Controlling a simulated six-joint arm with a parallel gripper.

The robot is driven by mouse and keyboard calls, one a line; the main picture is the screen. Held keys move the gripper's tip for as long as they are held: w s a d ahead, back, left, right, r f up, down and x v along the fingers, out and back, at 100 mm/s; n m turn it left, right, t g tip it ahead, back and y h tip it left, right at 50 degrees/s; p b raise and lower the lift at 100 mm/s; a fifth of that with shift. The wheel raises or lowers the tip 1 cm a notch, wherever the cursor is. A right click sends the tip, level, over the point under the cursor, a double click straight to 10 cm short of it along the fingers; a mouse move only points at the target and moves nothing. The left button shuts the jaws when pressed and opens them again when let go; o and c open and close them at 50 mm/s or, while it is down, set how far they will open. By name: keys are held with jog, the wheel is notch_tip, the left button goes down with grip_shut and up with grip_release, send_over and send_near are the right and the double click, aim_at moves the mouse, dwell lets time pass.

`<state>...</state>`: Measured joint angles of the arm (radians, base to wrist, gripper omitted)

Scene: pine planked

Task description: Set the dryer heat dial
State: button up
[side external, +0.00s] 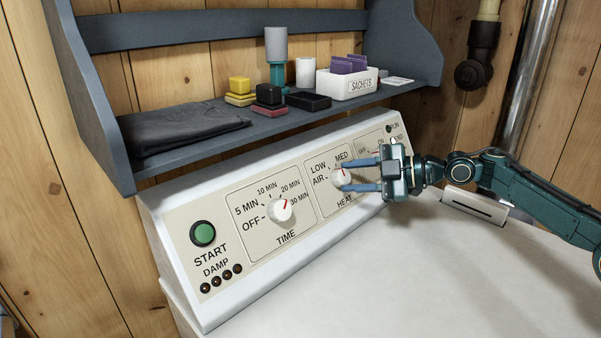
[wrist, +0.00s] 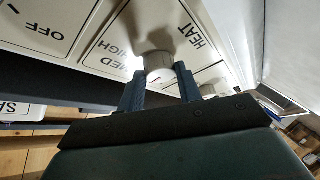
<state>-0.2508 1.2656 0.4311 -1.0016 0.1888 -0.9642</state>
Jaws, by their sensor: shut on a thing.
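The white heat dial (side external: 340,178) sits on the sloped dryer panel (side external: 243,178), among the labels AIR, LOW and MED, with HEAT below it. A small red pointer mark shows near its top. My gripper (side external: 344,174) reaches it from the right, one finger above and one below, and is shut on the dial. In the wrist view the dial (wrist: 158,62) sits between my two fingertips (wrist: 160,76). Part of the dial and the labels on its right are hidden behind my gripper.
The time dial (side external: 281,210) and green start button (side external: 203,234) are to the left on the panel. A blue-grey shelf (side external: 190,150) with cloth, boxes and a sachet holder (side external: 347,84) overhangs the panel. The white dryer top (side external: 400,260) in front is clear.

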jog(key=o, duration=1)
jog(key=shift+d, duration=0.2)
jog(key=shift+s+d+r, duration=0.2)
jog(key=shift+d, duration=0.3)
jog(key=shift+v, duration=6.15)
